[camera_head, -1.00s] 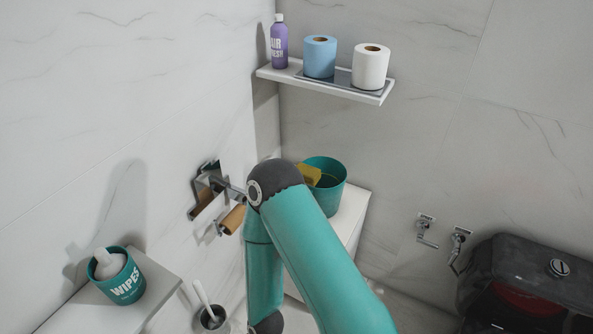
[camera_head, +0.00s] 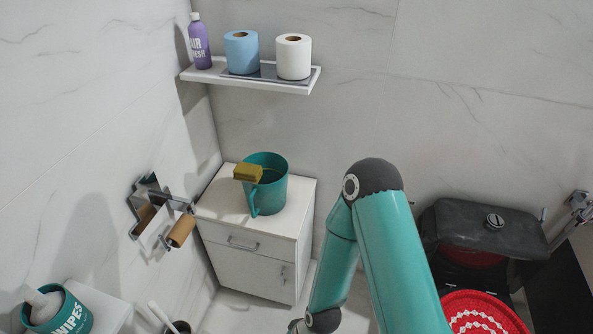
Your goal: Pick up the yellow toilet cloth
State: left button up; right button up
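A mustard-yellow folded piece (camera_head: 248,173), which looks like the yellow cloth, rests on the near left rim of a teal handled pot (camera_head: 267,190). The pot stands upright on a white cabinet (camera_head: 270,225) in the corner. One of my teal arms comes in from the lower right, bends at its dark elbow and runs down to a joint at the bottom edge. It is to the right of the cabinet, apart from the cloth. Neither gripper shows in the picture.
A shelf (camera_head: 308,86) above holds a purple bottle (camera_head: 199,45), a blue roll (camera_head: 242,52) and a white roll (camera_head: 293,57). A holder with a brown tube (camera_head: 181,231) juts from the left wall. A dark tank (camera_head: 480,232) and red patterned cover (camera_head: 482,315) are at right.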

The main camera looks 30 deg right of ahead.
aim_at(252, 173)
jog(key=z, duration=0.3)
jog(key=i, duration=0.7)
jog(key=z, duration=0.95)
jog(key=k, duration=0.75)
jog(key=z, duration=0.2)
jog(key=i, duration=0.75)
jog(key=u, duration=0.1)
